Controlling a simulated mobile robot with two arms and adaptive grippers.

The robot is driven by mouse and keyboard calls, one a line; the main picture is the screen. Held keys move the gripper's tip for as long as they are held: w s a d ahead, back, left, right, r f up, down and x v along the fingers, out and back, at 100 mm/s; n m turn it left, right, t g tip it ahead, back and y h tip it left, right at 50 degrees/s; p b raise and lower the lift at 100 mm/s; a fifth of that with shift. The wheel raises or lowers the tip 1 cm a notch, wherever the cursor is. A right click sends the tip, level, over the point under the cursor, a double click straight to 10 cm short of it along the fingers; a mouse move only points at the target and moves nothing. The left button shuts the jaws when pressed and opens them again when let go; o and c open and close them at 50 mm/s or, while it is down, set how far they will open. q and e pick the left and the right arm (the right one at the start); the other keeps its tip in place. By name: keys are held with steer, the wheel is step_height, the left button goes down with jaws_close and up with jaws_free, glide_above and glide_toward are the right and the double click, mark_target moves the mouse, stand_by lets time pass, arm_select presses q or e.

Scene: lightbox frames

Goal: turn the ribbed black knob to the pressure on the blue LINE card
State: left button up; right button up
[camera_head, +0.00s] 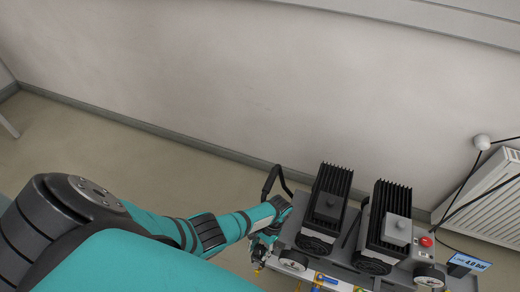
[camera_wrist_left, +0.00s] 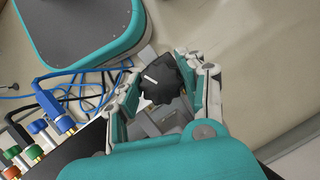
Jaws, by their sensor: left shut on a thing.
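In the left wrist view the ribbed black knob (camera_wrist_left: 161,88) sits between the two fingers of my left gripper (camera_wrist_left: 157,78), which is shut on it. A short white pointer line on the knob's face slants in the picture. No scale around the knob can be made out. In the head view my left gripper (camera_head: 263,249) is at the left end of the grey compressor unit (camera_head: 286,236), and the knob is hidden there. The blue LINE card (camera_head: 468,262) stands at the right and appears to read 4.0 bar. My right gripper is not in view.
Two black finned blocks (camera_head: 332,187) stand on the unit. A red button (camera_head: 426,242) and a round gauge (camera_head: 429,275) are at its right. Blue hoses (camera_wrist_left: 85,88) and coloured fittings (camera_wrist_left: 38,127) lie left of the gripper. A wall is behind; floor at left is free.

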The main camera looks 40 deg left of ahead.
arm_select(q)
steer(key=shift+n+h, duration=0.4)
steer(key=shift+n, duration=0.8)
steer(key=o, duration=1.2)
steer(key=shift+w+r, duration=0.1)
steer(key=v, duration=1.1)
steer(key=shift+w+r, duration=0.15)
steer(key=shift+r, duration=0.2)
